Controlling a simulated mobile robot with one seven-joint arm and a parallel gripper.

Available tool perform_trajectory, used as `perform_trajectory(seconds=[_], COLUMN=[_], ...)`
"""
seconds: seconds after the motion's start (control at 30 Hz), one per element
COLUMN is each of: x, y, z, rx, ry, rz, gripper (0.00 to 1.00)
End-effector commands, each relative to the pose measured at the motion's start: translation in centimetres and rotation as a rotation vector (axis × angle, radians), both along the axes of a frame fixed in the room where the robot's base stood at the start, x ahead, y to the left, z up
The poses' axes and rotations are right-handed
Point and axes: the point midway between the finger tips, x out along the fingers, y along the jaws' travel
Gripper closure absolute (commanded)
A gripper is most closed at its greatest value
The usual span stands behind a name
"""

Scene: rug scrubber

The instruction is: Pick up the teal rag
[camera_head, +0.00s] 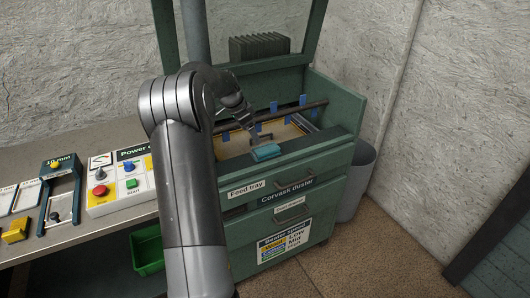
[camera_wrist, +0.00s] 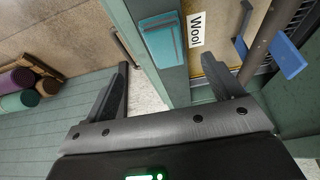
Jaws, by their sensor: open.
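The teal rag (camera_head: 266,152) is a small folded block lying on the front ledge of the green cabinet, just above the feed tray label. In the wrist view the rag (camera_wrist: 163,42) lies on the green ledge, ahead of and roughly between my fingers. My gripper (camera_wrist: 174,78) is open and empty, its two dark fingers spread apart. In the head view my arm reaches over the cabinet, and my gripper (camera_head: 262,136) is small and partly hard to make out just behind the rag.
The green cabinet (camera_head: 335,165) has uprights, a bar with blue tabs (camera_head: 274,106), and drawer handles. A "Wool" label (camera_wrist: 195,30) lies beside the rag. A control panel (camera_head: 120,182) stands on the bench at left. A grey bin (camera_head: 358,180) stands at right.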

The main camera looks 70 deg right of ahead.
Motion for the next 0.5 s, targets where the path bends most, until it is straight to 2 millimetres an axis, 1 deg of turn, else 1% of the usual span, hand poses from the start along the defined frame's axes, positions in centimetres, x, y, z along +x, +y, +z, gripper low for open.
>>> perform_trajectory(seconds=[0.03,0.17,0.4,0.5], x=[-0.1,-0.3,-1.4,-1.6], y=[-0.6,-1.1,-2.0,-2.3], z=[-0.1,-1.0,-4.4,-5.2], rx=[-0.010,-0.014,-0.012,-0.013], ry=[0.002,0.005,0.005,0.004], rz=[0.002,0.003,0.004,0.004], gripper=[0.15,0.15,0.15,0.15])
